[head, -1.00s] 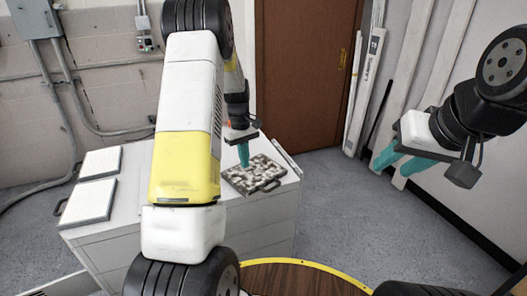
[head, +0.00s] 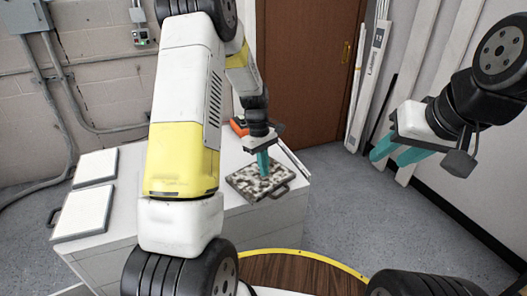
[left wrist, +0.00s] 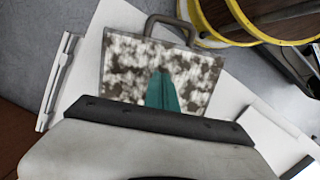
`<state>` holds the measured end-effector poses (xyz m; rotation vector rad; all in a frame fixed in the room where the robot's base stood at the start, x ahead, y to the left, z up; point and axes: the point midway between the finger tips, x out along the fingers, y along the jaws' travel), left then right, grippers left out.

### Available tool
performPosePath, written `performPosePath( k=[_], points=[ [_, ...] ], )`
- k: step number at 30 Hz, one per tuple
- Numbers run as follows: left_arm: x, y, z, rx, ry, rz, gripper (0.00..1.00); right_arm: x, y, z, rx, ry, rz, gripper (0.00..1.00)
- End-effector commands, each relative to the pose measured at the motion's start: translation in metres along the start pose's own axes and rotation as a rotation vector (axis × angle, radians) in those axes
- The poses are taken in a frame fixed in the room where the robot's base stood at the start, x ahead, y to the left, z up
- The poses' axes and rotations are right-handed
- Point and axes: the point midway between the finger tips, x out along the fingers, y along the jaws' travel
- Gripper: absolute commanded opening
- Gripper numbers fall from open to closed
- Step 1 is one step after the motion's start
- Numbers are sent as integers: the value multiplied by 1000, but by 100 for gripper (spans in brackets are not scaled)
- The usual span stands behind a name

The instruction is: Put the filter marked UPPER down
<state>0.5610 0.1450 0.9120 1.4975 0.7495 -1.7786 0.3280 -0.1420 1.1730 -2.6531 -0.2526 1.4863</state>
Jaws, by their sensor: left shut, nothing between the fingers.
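A flat filter with a speckled, dirty grey-and-white face (head: 246,182) and a dark handle lies on the white cabinet top (head: 228,160). The left wrist view also shows the filter (left wrist: 125,65), its handle at the top. My left gripper (head: 263,168) is over this filter, teal fingers shut and empty, pointing down at its face; I cannot tell whether they touch it. The fingers also show in the left wrist view (left wrist: 162,88). Two clean white filters (head: 96,166) (head: 86,213) lie at the cabinet's left. No UPPER marking is readable. My right gripper (head: 389,157) is open and empty, off to the right.
An orange object (head: 238,126) sits behind my left gripper on the cabinet, partly hidden. A thin pale strip (head: 290,157) lies along the cabinet's right edge. A yellow-rimmed round wooden surface (head: 300,275) is in front. Grey floor is clear to the right.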

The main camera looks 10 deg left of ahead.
Motion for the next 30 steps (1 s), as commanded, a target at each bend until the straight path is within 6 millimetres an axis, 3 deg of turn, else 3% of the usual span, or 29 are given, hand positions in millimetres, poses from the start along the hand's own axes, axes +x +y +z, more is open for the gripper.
performPosePath(
  k=[6,12,21,24,30],
  points=[
    [7,-1,32,0,0,-1,0,0,0,0,0,0,0,39],
    [21,0,28,-1,0,-1,0,0,0,0,0,0,0,39],
    [25,-1,27,-1,-1,-3,0,0,0,0,0,0,0,39],
    [24,-2,20,-2,0,-3,0,0,0,0,0,0,0,39],
    [18,-3,-16,-5,3,-4,0,0,0,0,0,0,0,39]
  ],
)
